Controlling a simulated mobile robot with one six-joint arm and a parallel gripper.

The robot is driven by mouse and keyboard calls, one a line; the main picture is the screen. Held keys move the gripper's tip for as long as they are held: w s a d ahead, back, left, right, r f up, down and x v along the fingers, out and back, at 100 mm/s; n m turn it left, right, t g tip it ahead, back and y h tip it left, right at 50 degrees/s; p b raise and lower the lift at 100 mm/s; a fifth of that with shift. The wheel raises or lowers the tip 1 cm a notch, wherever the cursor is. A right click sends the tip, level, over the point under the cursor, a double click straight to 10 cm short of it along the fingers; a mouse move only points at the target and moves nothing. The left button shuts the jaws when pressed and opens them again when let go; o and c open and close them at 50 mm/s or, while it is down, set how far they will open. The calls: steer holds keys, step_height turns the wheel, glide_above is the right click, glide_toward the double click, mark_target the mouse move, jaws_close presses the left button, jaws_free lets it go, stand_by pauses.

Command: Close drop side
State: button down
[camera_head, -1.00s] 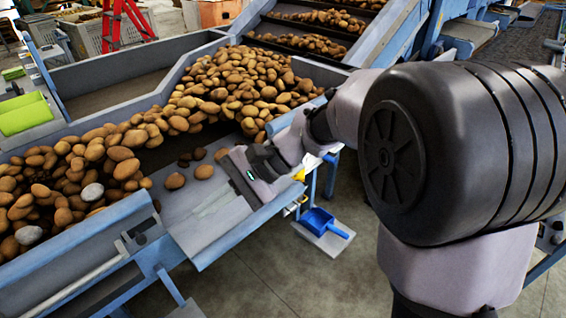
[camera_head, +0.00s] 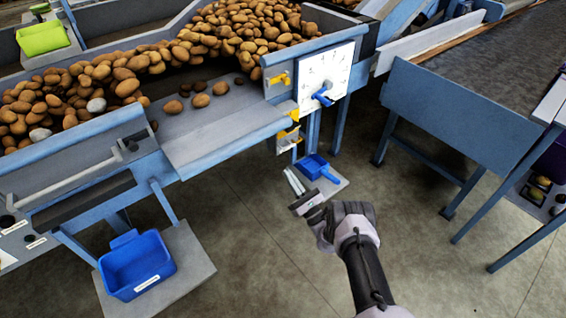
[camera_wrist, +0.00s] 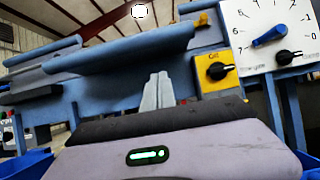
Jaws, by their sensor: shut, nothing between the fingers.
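The drop side (camera_head: 225,140) of the grader trough is a blue-edged grey panel, folded down and lying nearly flat in front of the potato heap. A few loose potatoes (camera_head: 201,100) lie on the trough floor just behind it. My gripper (camera_head: 290,182) is shut and empty, in open air in front of and to the right of the drop side, apart from it. In the wrist view the closed pale fingers (camera_wrist: 157,92) point towards the blue trough side, and the long blue edge of the drop side (camera_wrist: 120,50) shows beyond them to the left.
A dial panel (camera_head: 326,75) with a blue pointer and yellow catches stands right of the drop side. A blue dustpan (camera_head: 316,168) and a blue bin (camera_head: 136,264) sit low in front. A conveyor table (camera_head: 470,100) stands right. Floor between is clear.

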steer(key=w+a+r+b, duration=0.3)
steer(key=w+a+r, duration=0.1)
steer(key=w+r, duration=0.3)
steer(key=shift+a+r+b, duration=0.3)
steer(key=shift+a+r, duration=0.1)
steer(key=shift+r, duration=0.2)
